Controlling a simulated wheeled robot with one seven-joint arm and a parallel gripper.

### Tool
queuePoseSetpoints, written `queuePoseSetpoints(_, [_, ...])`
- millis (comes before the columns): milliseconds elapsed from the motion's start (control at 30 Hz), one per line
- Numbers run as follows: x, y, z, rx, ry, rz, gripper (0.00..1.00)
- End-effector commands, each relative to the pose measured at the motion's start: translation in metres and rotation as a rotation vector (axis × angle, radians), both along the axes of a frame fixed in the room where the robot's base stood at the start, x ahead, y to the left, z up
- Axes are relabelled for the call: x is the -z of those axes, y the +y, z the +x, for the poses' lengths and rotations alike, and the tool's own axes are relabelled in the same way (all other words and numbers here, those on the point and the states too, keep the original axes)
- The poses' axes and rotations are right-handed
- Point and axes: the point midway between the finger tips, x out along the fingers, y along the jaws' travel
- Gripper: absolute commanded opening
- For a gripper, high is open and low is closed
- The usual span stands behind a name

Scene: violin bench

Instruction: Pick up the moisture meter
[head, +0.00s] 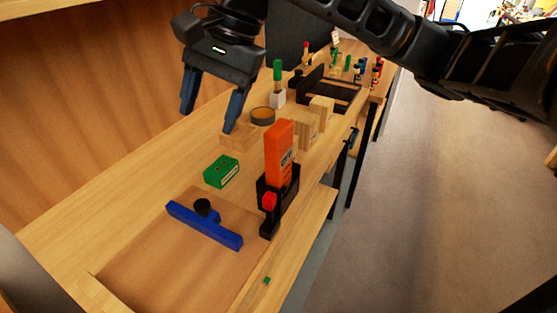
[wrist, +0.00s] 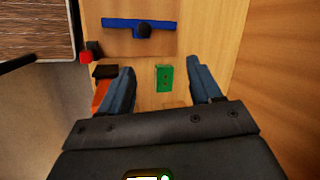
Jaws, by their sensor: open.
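A small green block-like device (head: 221,171) with dark spots on top and a pale label on its side lies flat on the bench; it looks like the moisture meter, though I cannot read the label. My gripper (head: 208,121) is open and empty, pointing down above the bench, behind the green device in the head view. Its spread fingers also show in the wrist view (wrist: 162,66). Nothing touches the green device.
An orange box (head: 279,153) stands in a black holder with a red knob, right of the green device. A blue bar (head: 204,225) with a black knob lies in front on a brown board (head: 150,265). Wooden blocks (head: 305,128) and a round tin (head: 262,116) stand behind.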

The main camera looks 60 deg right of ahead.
Motion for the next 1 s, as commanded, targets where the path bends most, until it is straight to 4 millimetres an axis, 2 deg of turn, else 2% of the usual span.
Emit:
queuePoseSetpoints(33, [0.0, -0.022, -0.012, 0.052, 0.064, -0.058, 0.64])
queuePoseSetpoints(100, [0.001, -0.045, -0.027, 0.116, 0.144, -0.119, 0.64])
queuePoseSetpoints(200, [0.0, -0.07, -0.046, 0.192, 0.233, -0.185, 0.64])
queuePoseSetpoints(300, [-0.001, -0.085, -0.058, 0.24, 0.286, -0.225, 0.64])
queuePoseSetpoints(467, [0.005, -0.091, -0.064, 0.265, 0.312, -0.242, 0.64])
queuePoseSetpoints(733, [0.032, -0.09, -0.065, 0.262, 0.311, -0.24, 0.64])
queuePoseSetpoints(1000, [0.069, -0.09, -0.067, 0.26, 0.31, -0.239, 0.64])
